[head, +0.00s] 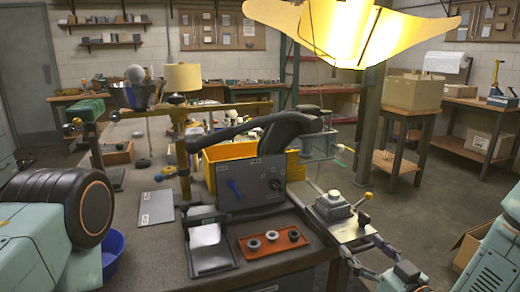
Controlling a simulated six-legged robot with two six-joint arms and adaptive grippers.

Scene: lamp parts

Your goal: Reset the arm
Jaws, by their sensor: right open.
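My right gripper (363,250) is at the lower right of the head view, its arm coming in from the right edge. Its two fingers are apart, with nothing seen between them. It is close to the right edge of the workbench (300,277), just below a small metal plate carrying a pale block (334,203). I cannot tell whether it touches the plate. My left arm shows as a large teal and black joint at the lower left; its gripper is out of view.
A yellow bin (213,158) is behind. A blue bowl (113,245) is at left. A large yellow shade (335,25) hangs above. Floor at right is partly clear.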

